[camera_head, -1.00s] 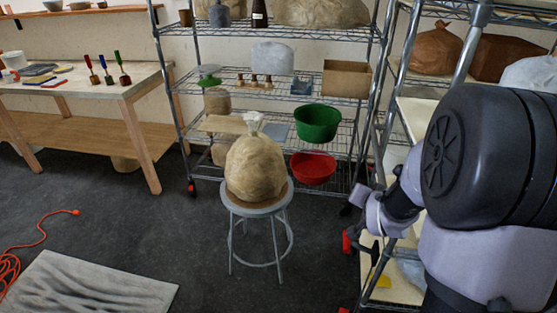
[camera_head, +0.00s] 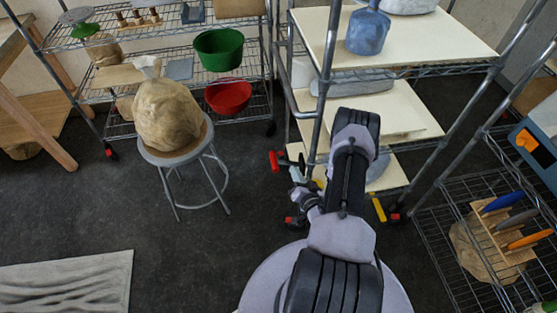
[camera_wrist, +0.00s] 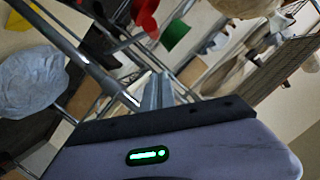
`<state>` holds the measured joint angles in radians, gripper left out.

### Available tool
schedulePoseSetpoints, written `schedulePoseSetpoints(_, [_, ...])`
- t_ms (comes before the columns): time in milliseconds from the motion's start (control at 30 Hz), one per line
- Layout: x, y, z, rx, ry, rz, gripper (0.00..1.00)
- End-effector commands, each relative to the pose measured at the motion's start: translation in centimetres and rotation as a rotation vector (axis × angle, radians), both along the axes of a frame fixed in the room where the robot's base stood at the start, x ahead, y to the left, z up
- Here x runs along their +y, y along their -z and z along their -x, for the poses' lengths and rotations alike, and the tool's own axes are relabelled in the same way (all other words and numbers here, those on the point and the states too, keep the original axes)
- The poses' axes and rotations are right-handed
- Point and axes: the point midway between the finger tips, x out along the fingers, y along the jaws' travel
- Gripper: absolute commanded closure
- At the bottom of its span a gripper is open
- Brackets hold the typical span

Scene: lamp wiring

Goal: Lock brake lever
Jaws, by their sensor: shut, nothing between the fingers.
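Red levers show low on the pale-shelved wire rack in the head view: one upright red piece on a dark stem (camera_head: 274,161), another at a caster near the floor (camera_head: 292,222), and a red piece at the right caster (camera_head: 394,217). My gripper (camera_head: 296,173) is shut and empty, low at the rack's left side, close to the upright red piece. I cannot tell whether they touch. In the wrist view, my gripper's grey fingers (camera_wrist: 156,90) are together. A red piece (camera_wrist: 145,17) lies beyond them; I cannot tell whether it is a lever or the bowl.
A stool (camera_head: 181,152) bearing a wrapped lump (camera_head: 167,115) stands left of the rack. Green (camera_head: 218,49) and red (camera_head: 228,97) bowls sit on the back shelving. Rack posts stand close to my arm. A wire rack with coloured-handled tools (camera_head: 508,222) is at right.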

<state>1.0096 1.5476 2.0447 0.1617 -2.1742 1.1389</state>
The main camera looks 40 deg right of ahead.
Motion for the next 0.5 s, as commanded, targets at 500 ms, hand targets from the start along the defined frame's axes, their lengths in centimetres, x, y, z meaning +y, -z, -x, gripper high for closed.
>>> schedulePoseSetpoints(500, [-2.1, 1.4, -5.2, 0.000, -0.004, 0.005, 1.00])
